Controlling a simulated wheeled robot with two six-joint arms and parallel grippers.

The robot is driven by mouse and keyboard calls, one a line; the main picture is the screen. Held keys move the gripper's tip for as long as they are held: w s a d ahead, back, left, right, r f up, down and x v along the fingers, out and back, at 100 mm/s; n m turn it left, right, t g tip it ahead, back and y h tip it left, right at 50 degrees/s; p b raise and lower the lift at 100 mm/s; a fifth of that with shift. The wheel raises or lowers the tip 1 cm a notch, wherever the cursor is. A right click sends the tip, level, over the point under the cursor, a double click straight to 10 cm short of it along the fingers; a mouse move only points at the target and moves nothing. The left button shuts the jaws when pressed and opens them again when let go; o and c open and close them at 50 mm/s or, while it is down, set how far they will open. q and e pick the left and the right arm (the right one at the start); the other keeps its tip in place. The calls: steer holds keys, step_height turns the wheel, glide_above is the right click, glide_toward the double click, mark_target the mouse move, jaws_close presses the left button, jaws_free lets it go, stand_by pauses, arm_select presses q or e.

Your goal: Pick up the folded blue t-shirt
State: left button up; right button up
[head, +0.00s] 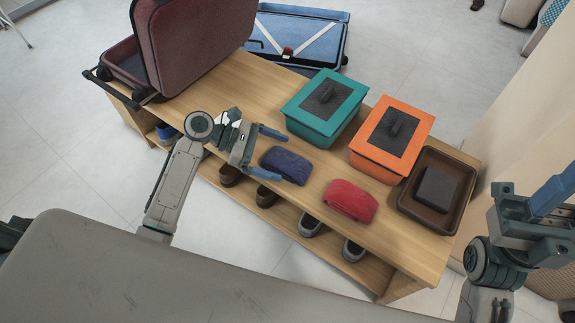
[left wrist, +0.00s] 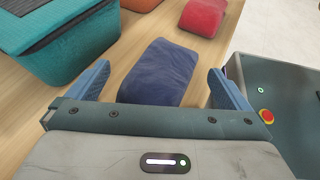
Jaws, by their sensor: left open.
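The folded blue t-shirt (head: 286,165) lies on the wooden bench top, left of a folded red garment. In the left wrist view the blue t-shirt (left wrist: 160,73) lies ahead, between the two blue fingers. My left gripper (head: 270,153) is open and empty beside the t-shirt, its fingers pointing toward it. In the left wrist view my left gripper (left wrist: 158,85) has its fingers wide apart, one on each side of the t-shirt. I cannot tell whether they touch it. My right gripper (head: 548,205) is at the right edge, partly cut off, away from the t-shirt.
On the bench (head: 240,82) stand a teal lidded box (head: 302,128), an orange lidded box (head: 365,160) and a brown tray (head: 415,212) holding a dark block. The red garment (head: 350,200) lies near the front edge. An open maroon suitcase (head: 195,45) is at the left end. Shoes sit below.

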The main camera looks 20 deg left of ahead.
arm_select(q)
steer(key=shift+d+f, duration=0.2)
steer(key=shift+d, duration=0.4)
steer(key=c, duration=1.4)
